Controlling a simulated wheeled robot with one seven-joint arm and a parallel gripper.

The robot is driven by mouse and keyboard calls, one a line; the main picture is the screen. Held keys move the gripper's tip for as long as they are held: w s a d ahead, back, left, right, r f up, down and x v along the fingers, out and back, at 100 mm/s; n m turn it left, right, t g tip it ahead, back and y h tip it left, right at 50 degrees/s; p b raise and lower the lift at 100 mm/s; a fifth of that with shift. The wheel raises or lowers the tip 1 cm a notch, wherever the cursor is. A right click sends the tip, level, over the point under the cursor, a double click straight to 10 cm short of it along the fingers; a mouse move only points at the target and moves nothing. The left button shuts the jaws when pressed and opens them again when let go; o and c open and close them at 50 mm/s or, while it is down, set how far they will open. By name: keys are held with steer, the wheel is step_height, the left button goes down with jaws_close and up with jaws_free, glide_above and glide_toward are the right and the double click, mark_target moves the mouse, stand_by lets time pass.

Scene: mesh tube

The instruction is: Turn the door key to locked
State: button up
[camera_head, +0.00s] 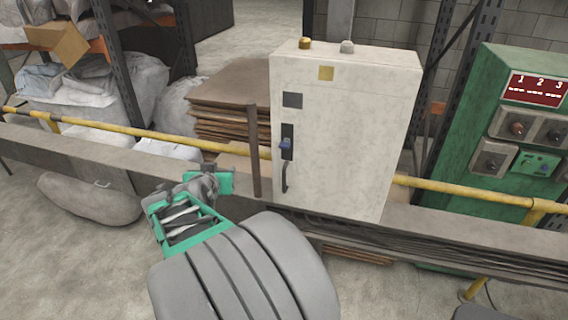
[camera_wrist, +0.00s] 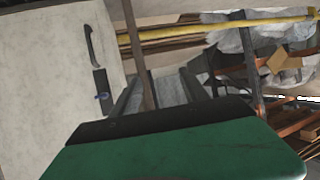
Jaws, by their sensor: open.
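A pale cabinet (camera_head: 340,130) stands in the middle of the head view, its door face toward me. On the door's left side a blue key (camera_head: 286,144) sits on a dark upright plate (camera_head: 287,135), above a dark handle (camera_head: 285,178). My gripper (camera_head: 212,186) is to the left of the door and lower than the key, apart from it. In the wrist view the gripper's two fingers (camera_wrist: 158,92) are spread with nothing between them. That view also shows the cabinet (camera_wrist: 55,75) at left, with the blue key (camera_wrist: 103,96) left of the fingers.
A yellow rail (camera_head: 140,132) runs across behind the cabinet. A thin brown post (camera_head: 253,150) stands just left of the door, near my gripper. Stacked brown sheets (camera_head: 228,100) lie behind it. A green control panel (camera_head: 515,140) stands at right.

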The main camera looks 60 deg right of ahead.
mark_target(283, 146)
steer(key=s+d+m+g+h+b, duration=0.1)
steer(key=s+d+h, duration=0.1)
steer(key=s+d, duration=0.1)
steer(key=s+d+m+g+h, duration=0.1)
steer(key=s+d+h, duration=0.1)
steer(key=s+d, duration=0.2)
steer(key=s+d+m+h+b, duration=0.1)
steer(key=s+d+h, duration=0.1)
steer(key=s+d, duration=0.2)
steer(key=shift+d+f+g+b, duration=0.15)
steer(key=shift+d+f+g, duration=0.05)
steer(key=shift+d, duration=0.35)
steer(key=shift+d+f+g+b, duration=0.15)
steer(key=shift+d+g, duration=0.05)
steer(key=shift+d, duration=0.3)
steer(key=d, duration=0.2)
steer(key=d+p, duration=0.1)
steer(key=d, duration=0.1)
steer(key=w+d, duration=0.1)
steer(key=d, duration=0.2)
steer(key=shift+w+p, duration=0.1)
steer(key=shift+p, duration=0.3)
steer(key=shift+c, duration=0.4)
jaws_close()
